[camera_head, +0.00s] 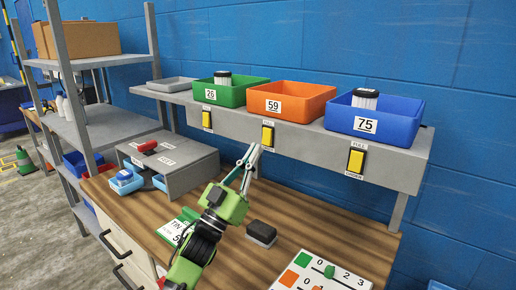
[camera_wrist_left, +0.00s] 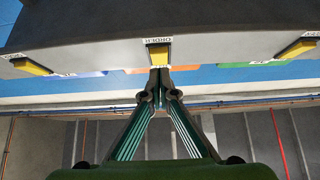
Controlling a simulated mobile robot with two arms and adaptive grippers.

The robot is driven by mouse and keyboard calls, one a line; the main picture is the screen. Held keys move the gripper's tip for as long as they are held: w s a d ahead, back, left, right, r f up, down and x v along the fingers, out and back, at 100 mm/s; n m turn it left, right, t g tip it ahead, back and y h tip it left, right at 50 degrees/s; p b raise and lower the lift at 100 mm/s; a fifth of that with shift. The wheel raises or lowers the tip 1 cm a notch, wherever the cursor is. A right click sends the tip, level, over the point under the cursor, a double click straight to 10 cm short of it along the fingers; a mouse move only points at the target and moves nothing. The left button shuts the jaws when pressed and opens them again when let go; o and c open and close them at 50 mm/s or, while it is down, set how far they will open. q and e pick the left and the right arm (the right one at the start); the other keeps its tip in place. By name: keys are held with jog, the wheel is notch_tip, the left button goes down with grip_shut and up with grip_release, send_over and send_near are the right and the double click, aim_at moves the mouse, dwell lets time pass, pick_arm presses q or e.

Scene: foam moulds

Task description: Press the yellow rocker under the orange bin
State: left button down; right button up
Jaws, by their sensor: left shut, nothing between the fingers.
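The orange bin (camera_head: 290,102), labelled 59, stands in the middle of the grey shelf, between the green bin (camera_head: 231,90) and the blue bin (camera_head: 372,115). Under it, on the shelf's front face, is the yellow rocker (camera_head: 267,135) in a dark frame. My left gripper (camera_head: 255,149) is shut and empty, its tips just in front of and slightly below-left of that rocker in the head view. In the left wrist view, the shut tips (camera_wrist_left: 158,73) overlap the edge of the middle yellow rocker (camera_wrist_left: 158,55). I cannot tell whether they touch it. My right gripper is out of view.
Similar yellow rockers sit under the green bin (camera_head: 207,119) and the blue bin (camera_head: 356,161). On the wooden bench (camera_head: 330,228) are a grey box (camera_head: 178,165), a dark block (camera_head: 261,233) and a numbered white board (camera_head: 320,272). Bare bench lies below the shelf's right part.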

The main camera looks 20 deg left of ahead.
aim_at(266, 144)
pick_arm(q)
jog(key=shift+w+d+f, duration=0.1)
jog(key=shift+w+d, duration=0.1)
jog(key=shift+w, duration=0.3)
jog(key=shift+w+d, duration=0.15)
jog(key=shift+w, duration=0.3)
jog(key=shift+w+d+f+b, duration=0.15)
jog(key=shift+w+f+b, duration=0.15)
jog(key=shift+w+b, duration=0.1)
jog(key=shift+r, duration=0.1)
